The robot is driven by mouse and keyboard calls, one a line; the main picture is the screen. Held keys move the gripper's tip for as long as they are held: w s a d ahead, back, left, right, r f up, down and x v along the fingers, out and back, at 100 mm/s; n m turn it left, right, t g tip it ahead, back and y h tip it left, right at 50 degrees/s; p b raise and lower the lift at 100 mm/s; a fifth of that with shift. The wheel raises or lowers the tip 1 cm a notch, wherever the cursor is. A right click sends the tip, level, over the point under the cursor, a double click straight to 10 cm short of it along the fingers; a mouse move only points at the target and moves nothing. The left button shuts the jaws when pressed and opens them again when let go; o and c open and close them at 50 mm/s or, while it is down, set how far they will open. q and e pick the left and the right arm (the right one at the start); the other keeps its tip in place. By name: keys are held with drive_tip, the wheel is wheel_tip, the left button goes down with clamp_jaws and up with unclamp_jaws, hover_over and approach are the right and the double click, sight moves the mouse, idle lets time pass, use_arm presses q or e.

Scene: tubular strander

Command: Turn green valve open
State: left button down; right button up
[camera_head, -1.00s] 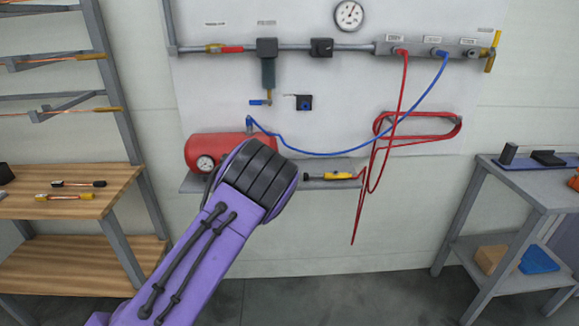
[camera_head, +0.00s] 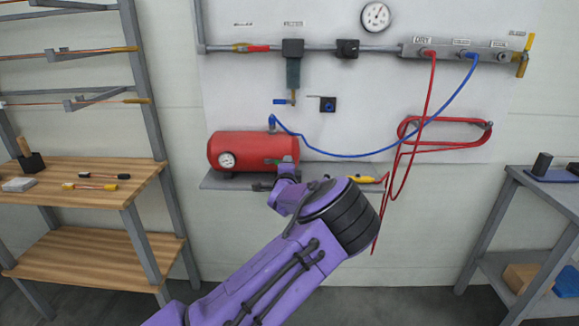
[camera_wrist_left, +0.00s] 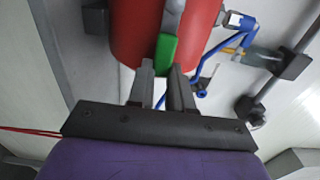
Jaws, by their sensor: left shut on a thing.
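The green valve handle (camera_wrist_left: 167,50) is on the red air tank (camera_wrist_left: 138,32), between the tips of my left gripper (camera_wrist_left: 162,70) in the left wrist view. The fingers are shut on its near end. In the head view the red tank (camera_head: 240,152) sits on the wall shelf, and a small bit of green valve (camera_head: 279,161) shows at its lower right. My purple left arm reaches up to it and hides most of the gripper there. My right gripper is in neither view.
A grey shelf (camera_head: 215,182) carries the tank and a yellow-handled tool (camera_head: 361,179). A blue hose (camera_head: 350,155) runs from the tank to the wall manifold (camera_head: 455,50). Wooden shelving (camera_head: 95,178) stands left and a grey table (camera_head: 545,185) right.

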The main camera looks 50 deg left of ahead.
use_arm(q)
drive_tip(key=shift+f, duration=0.1)
drive_tip(key=c, duration=1)
unclamp_jaws()
drive_tip(key=shift+a, duration=0.1)
drive_tip(key=p+v, duration=0.3)
drive_tip(key=v, duration=0.7)
drive_tip(key=shift+s+d, duration=0.2)
